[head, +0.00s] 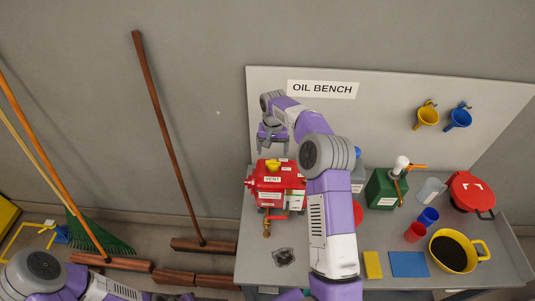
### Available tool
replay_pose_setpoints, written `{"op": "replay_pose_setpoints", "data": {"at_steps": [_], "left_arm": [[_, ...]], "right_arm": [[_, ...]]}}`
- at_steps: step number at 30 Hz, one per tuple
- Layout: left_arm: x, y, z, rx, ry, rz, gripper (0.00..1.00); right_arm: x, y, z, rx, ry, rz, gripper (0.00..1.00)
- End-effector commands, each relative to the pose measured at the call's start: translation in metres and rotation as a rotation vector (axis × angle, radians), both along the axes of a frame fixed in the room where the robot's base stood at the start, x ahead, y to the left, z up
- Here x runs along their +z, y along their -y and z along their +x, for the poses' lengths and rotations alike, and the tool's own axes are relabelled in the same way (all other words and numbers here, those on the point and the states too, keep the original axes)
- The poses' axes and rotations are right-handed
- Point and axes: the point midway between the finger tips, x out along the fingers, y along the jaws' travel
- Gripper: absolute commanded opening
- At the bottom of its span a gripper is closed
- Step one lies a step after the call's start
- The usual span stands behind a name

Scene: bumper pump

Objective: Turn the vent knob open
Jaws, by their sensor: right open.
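The red oil container (268,186) stands at the bench's left end, with a label reading VENT on its front. The yellow vent knob (273,166) sits on top of it. A brass tap (267,228) hangs at its lower front. My right gripper (271,151) is open, pointing down just above the knob, with its fingers apart and apparently not touching it. My right arm covers the container's right neighbours. My left arm shows at the lower left, with its gripper out of view.
On the bench (253,255) stand a green pump can (381,190), red and blue cups, a yellow-handled basin (454,251) and a red-lidded pot (470,190). Yellow and blue funnels hang on the back panel. Brooms lean on the wall at left.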

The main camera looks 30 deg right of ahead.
Motion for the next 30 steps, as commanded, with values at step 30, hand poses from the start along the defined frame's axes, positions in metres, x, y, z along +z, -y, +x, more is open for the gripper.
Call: {"op": "replay_pose_setpoints", "data": {"at_steps": [30], "left_arm": [[0.01,0.0,0.0,0.001,0.0,0.0,0.43]], "right_arm": [[-0.066,-0.001,0.0,0.002,0.0,0.001,0.5]]}}
